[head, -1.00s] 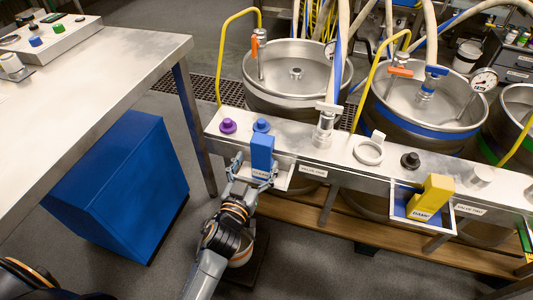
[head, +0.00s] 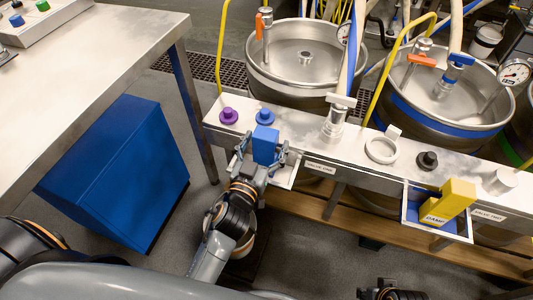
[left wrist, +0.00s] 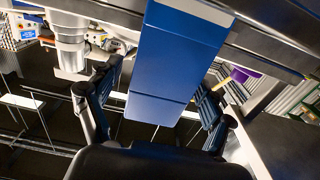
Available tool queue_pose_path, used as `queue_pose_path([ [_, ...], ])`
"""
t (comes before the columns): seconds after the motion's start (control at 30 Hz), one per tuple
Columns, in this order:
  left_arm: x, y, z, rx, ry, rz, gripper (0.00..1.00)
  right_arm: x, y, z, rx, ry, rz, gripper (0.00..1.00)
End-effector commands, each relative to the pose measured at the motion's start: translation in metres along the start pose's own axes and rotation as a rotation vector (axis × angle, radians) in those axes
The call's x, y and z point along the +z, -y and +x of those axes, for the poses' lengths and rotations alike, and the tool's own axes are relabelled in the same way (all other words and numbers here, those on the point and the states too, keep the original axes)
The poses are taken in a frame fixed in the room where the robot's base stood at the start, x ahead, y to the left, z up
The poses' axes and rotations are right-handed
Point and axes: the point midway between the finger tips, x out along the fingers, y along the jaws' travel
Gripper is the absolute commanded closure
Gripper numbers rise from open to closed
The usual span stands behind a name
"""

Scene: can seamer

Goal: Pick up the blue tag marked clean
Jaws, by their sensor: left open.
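The blue tag (head: 265,144) stands upright in a small holder (head: 285,172) on the front of the metal rail; its lettering is hidden now. In the left wrist view the blue tag (left wrist: 170,70) fills the centre. My left gripper (head: 262,165) is open, with its fingers on either side of the tag. In the left wrist view the open left gripper (left wrist: 155,105) shows gaps between the tag and both fingers. A dark part of what seems to be my right gripper (head: 388,291) shows at the bottom edge; its jaws cannot be made out.
A yellow tag (head: 450,201) marked DAMP stands in another holder (head: 411,213) to the right. Purple (head: 228,115) and blue (head: 265,116) knobs sit on the rail (head: 345,148) behind. Steel kegs (head: 305,60) stand beyond. A blue cabinet (head: 115,175) is under the left table (head: 90,70).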

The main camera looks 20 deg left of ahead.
Motion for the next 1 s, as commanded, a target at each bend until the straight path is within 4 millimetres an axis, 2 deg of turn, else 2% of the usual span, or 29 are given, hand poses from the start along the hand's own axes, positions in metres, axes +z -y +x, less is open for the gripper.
queue_pose_path([
  [0.03, 0.000, 0.000, 0.000, 0.000, 0.000, 0.000, 0.19, 0.000, 0.000, 0.000, 0.000, 0.000, 0.000, 0.65],
  [0.07, 0.000, 0.000, 0.000, 0.000, 0.000, 0.000, 0.23, 0.000, 0.000, 0.000, 0.000, 0.000, 0.000, 0.65],
  [0.4, 0.000, 0.000, 0.000, 0.000, 0.000, 0.000, 0.92, 0.000, 0.000, 0.000, 0.000, 0.000, 0.000, 0.65],
  [0.43, 0.000, 0.000, 0.000, 0.000, 0.000, 0.000, 0.97, 0.000, 0.000, 0.000, 0.000, 0.000, 0.000, 0.65],
  [0.83, -0.006, 0.000, 0.000, 0.000, -0.002, 0.000, 0.97, -0.002, 0.000, 0.000, 0.000, -0.007, 0.000, 0.65],
  [1.0, -0.019, 0.000, 0.001, 0.001, -0.003, -0.001, 0.97, 0.007, 0.002, 0.025, -0.005, 0.016, -0.004, 0.65],
])
